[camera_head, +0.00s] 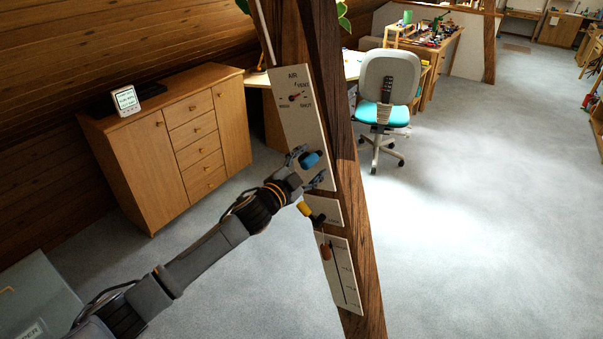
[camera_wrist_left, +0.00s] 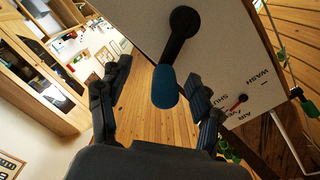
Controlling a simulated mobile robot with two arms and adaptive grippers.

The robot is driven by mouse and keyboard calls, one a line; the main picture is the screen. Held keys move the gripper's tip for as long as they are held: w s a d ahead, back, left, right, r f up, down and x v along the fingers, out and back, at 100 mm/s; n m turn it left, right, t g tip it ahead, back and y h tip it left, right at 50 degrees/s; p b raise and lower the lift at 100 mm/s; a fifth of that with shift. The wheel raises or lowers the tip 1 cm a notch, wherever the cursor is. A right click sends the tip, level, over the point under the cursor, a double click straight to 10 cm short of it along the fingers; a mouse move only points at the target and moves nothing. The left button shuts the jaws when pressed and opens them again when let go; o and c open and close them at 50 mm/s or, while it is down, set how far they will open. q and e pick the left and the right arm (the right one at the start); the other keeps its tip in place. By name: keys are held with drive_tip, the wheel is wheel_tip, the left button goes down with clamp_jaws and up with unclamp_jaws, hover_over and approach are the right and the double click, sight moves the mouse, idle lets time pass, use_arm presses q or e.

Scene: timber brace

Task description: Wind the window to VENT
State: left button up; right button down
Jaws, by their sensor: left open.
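A white panel (camera_head: 288,80) on the timber brace (camera_head: 345,180) carries a dial marked AIR with VENT, SHUT and WASH. Its red needle (camera_wrist_left: 237,103) points to the VENT and SHUT side; I cannot tell exactly where it stands. Below the dial is a crank with a blue grip (camera_head: 311,160) on a black arm (camera_wrist_left: 181,35). My left gripper (camera_head: 311,166) is open at the crank. In the left wrist view the blue grip (camera_wrist_left: 165,87) stands between the spread fingers, with gaps visible. My right gripper is out of view.
Below the crank, a yellow-handled lever (camera_head: 304,209) and a lower panel (camera_head: 345,290) with a brown knob (camera_head: 326,252) sit close under my left gripper. A wooden cabinet (camera_head: 150,160) stands behind at left, a desk chair (camera_head: 388,85) behind at right. The grey floor at right is clear.

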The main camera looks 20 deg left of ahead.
use_arm(q)
drive_tip(key=shift+a, duration=0.1)
drive_tip(key=shift+p+v, duration=0.55)
drive_tip(key=shift+v, duration=0.75)
drive_tip(key=shift+p+v, duration=0.65)
drive_tip(key=shift+v, duration=1.85)
